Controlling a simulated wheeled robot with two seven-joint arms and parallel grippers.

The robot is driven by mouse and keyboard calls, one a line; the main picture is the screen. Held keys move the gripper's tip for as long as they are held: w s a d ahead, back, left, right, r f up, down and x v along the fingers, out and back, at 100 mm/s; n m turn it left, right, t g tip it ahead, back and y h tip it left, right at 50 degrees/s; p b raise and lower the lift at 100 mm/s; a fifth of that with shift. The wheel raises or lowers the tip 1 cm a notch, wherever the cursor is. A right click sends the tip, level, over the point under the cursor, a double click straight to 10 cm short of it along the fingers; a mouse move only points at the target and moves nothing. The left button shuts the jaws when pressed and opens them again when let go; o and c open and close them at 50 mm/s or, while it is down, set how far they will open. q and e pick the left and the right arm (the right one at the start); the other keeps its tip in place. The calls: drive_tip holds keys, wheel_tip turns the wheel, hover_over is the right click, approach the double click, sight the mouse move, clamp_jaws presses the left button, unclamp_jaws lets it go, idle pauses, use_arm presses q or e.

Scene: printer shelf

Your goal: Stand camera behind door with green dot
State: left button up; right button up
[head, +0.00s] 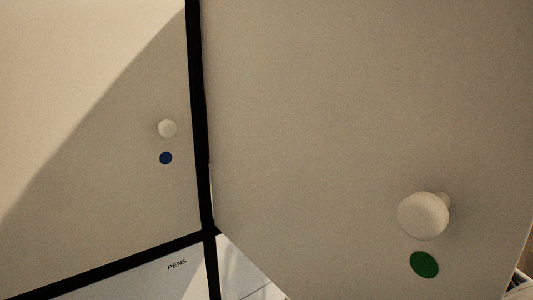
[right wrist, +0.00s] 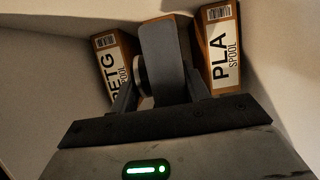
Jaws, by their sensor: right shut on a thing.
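The door with the green dot (head: 330,120) stands swung open toward me and fills the right of the head view. Its round white knob (head: 423,215) and green dot (head: 424,264) are near its lower right. My right gripper (right wrist: 163,92) shows in the right wrist view, inside a pale-walled compartment. It is shut on a dark grey block, which looks like the camera (right wrist: 165,55), with a round lens-like part on its left side. The door hides my right gripper and the camera from the head view. My left gripper is in neither view.
A PETG spool box (right wrist: 112,62) stands left of the camera and a PLA spool box (right wrist: 222,50) right of it, with narrow gaps. A door with a blue dot (head: 166,158) is shut at left.

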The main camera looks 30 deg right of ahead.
drive_tip(key=shift+w+d+f, duration=0.1)
drive_tip(key=shift+w+f, duration=0.1)
drive_tip(key=shift+f, duration=0.05)
wheel_tip(320, 180, down, 3)
drive_tip(key=shift+w+d+f, duration=0.1)
drive_tip(key=shift+w+f, duration=0.05)
drive_tip(key=shift+f, duration=0.05)
drive_tip(key=shift+f+b, duration=0.15)
drive_tip(key=shift+b, duration=0.15)
drive_tip(key=o, duration=1.3)
drive_tip(key=shift+c, duration=0.2)
